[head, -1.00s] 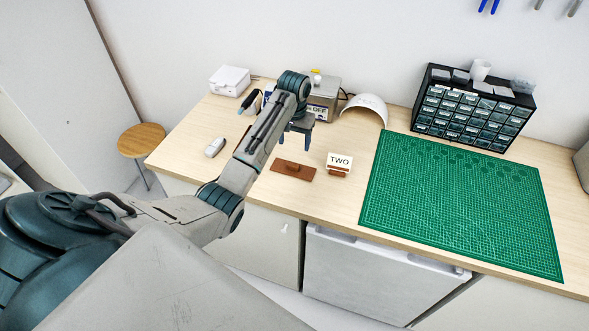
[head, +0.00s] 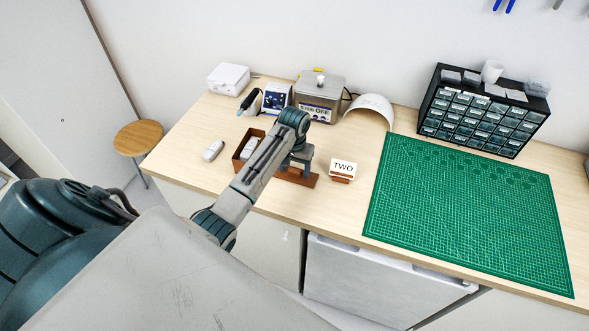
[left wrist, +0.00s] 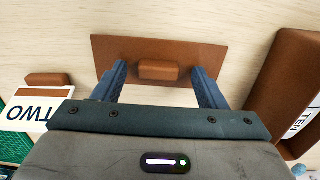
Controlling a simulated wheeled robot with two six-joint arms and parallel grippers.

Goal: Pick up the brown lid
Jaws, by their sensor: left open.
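The brown lid (head: 307,180) is a flat rectangular plate lying on the bench, partly hidden by my left arm in the head view. In the left wrist view the lid (left wrist: 205,52) shows a small raised block handle (left wrist: 158,70) at its middle. My left gripper (left wrist: 158,72) is open, with one blue finger on each side of the handle and gaps on both sides. In the head view my left gripper (head: 300,163) is over the lid. I cannot tell how high the fingertips are above the plate. My right gripper is not in view.
A TWO card on a brown stand (head: 342,170) is to the right. A white device (head: 213,150) lies farther left. The green mat (head: 465,215) is clear.

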